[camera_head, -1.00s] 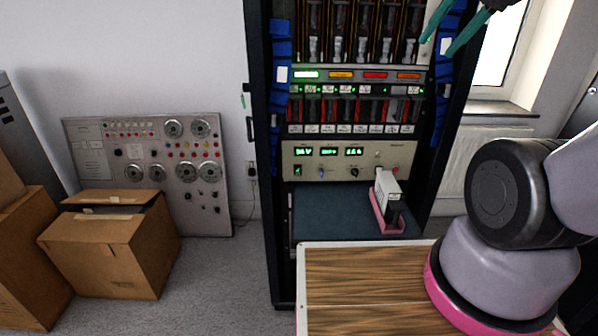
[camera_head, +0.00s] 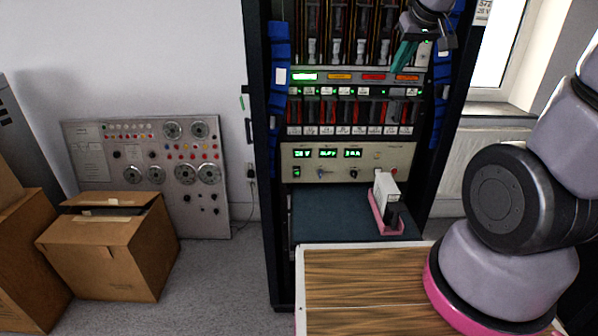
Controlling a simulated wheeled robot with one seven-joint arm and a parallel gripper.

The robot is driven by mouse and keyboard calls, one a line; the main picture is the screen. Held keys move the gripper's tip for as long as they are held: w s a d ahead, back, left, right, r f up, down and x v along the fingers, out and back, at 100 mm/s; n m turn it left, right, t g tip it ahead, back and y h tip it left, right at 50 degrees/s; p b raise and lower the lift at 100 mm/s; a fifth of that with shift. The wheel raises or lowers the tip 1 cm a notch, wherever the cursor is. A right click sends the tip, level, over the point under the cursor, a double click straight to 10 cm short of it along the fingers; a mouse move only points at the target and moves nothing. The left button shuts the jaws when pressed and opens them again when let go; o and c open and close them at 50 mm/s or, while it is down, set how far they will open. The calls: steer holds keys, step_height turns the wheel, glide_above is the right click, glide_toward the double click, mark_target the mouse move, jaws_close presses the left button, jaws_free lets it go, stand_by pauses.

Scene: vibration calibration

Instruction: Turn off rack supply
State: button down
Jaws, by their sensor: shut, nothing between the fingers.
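The rack supply (camera_head: 345,163) is a beige panel in the rack with three lit green displays, a few knobs and a small green-lit switch (camera_head: 297,172) at its lower left. My gripper (camera_head: 402,60) is in front of the upper right of the rack, above the supply and apart from it. Its teal fingers point down and are shut with nothing between them.
The rack (camera_head: 264,200) holds several modules above the supply. A small white device in a pink holder (camera_head: 386,216) stands on the blue shelf (camera_head: 330,218) below. A wood-topped surface (camera_head: 365,285) lies in front. Cardboard boxes (camera_head: 118,250) and a grey panel (camera_head: 215,150) stand left.

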steer(key=w+a+f+n+y, duration=0.1)
steer(key=w+a+f+n, duration=0.35)
steer(key=f, duration=0.35)
steer(key=w+a+f+n, duration=0.3)
steer(key=w+a+f, duration=0.1)
steer(key=w+f, duration=0.25)
steer(key=a+f+n+y, duration=0.1)
steer(key=a+f+n, duration=0.2)
steer(key=f, duration=0.6)
steer(key=s+a+f+n+g+y, duration=0.1)
steer(key=a+f+n+y, duration=0.1)
steer(key=a+f+n, duration=0.2)
step_height(320, 180, down, 5)
steer(key=a, duration=0.3)
steer(key=shift+s+f, duration=0.2)
steer(key=shift+s, duration=0.05)
glide_toward(297, 172)
steer(key=s+x, duration=0.1)
steer(key=x, duration=0.5)
steer(key=shift+a+f, duration=0.3)
steer(key=shift+a, duration=0.15)
steer(key=shift+w, duration=0.15)
